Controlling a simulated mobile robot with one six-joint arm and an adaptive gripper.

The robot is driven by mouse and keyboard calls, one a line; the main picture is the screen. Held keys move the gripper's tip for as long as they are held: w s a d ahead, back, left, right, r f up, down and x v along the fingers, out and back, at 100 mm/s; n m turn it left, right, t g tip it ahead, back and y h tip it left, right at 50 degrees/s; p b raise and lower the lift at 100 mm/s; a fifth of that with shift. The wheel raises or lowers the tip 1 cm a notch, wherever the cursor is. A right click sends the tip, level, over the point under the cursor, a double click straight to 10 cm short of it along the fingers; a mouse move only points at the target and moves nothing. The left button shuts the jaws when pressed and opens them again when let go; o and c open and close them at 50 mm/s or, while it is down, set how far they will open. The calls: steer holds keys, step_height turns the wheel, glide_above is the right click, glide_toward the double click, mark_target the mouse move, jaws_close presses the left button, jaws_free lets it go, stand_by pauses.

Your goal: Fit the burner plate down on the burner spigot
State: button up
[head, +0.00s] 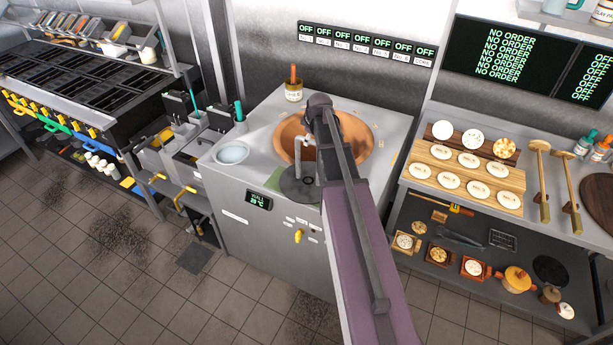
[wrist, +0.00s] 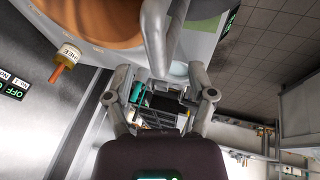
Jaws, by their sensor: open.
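A dark round disc (head: 299,184), which looks like the burner plate, lies near the front of the tandoor counter over a green mat (head: 275,180). A darker round spot shows near its middle. I cannot make out the burner spigot.
A jar with an orange handle (head: 293,88) stands behind the mouth. A pale bowl (head: 232,153) sits on the counter's left. Fryers (head: 188,145) stand to the left. A bread board (head: 465,178) and mallets (head: 540,190) fill the right bench.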

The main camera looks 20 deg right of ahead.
steer(key=shift+b+x, duration=1.9)
steer(key=shift+x, duration=0.5)
steer(key=shift+w+r, duration=0.1)
steer(key=shift+r, duration=0.05)
jaws_close()
